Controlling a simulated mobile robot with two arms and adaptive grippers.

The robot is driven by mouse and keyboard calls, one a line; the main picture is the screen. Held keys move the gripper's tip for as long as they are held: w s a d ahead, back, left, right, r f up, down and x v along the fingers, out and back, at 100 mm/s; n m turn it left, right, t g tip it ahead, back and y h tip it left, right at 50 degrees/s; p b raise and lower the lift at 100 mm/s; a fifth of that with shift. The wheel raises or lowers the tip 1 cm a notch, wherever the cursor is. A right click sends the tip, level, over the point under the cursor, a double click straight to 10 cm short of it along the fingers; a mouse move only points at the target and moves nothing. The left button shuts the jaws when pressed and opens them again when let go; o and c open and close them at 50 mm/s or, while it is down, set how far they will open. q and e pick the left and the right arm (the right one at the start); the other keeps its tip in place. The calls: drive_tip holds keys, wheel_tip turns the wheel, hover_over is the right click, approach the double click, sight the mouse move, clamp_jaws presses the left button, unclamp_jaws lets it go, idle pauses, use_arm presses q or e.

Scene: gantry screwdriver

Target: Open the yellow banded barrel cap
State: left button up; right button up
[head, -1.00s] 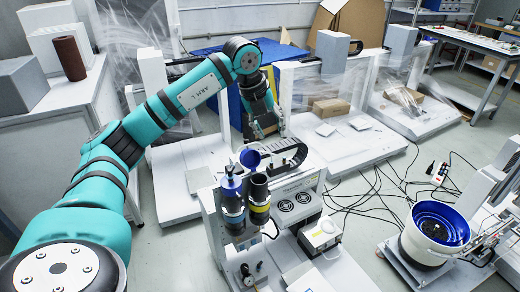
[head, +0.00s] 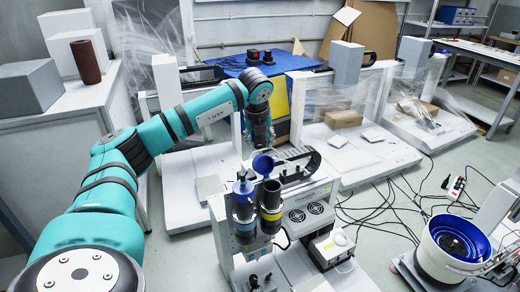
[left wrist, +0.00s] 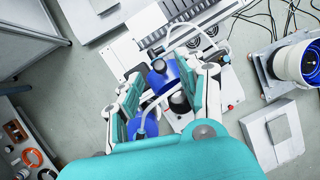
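The yellow banded barrel (head: 270,208) stands upright at the front of the white machine in the head view, its dark top showing open. A blue cup-like cap (head: 262,165) sits tilted up behind it and looks swung back. It also shows in the left wrist view as a blue round piece (left wrist: 160,80). A blue banded barrel (head: 243,208) with a blue top stands just to its left. My left gripper (head: 262,147) points down just above and behind the blue cap. In the left wrist view its fingers (left wrist: 160,98) are apart. Contact with the cap is unclear. My right gripper is out of view.
The white machine (head: 311,190) with two fans stands right behind the barrels. A bowl feeder (head: 452,248) stands at the right. Loose cables lie on the floor between them. A thin pale hose (left wrist: 143,130) crosses near the fingers in the left wrist view.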

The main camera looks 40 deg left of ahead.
sight(260, 147)
use_arm(q)
drive_tip(key=shift+x, duration=2.1)
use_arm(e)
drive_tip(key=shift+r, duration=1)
use_arm(q)
drive_tip(key=shift+c, duration=0.5)
clamp_jaws()
